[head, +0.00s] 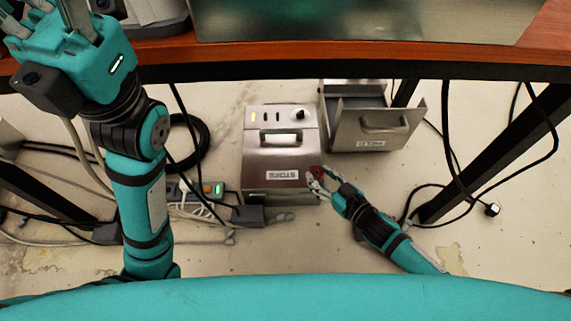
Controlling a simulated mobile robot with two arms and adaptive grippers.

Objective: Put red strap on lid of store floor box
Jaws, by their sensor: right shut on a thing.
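The steel floor box (253,165) with a label reading STORE stands on the floor under the table. Its lid (260,155) is closed, with a handle on top.
A second steel box (345,135) with an open top stands right of the store box. The table edge (300,52) crosses above. A power strip (200,190) and cables lie left, more cables (490,185) right. Black table legs (490,150) slant at both sides.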

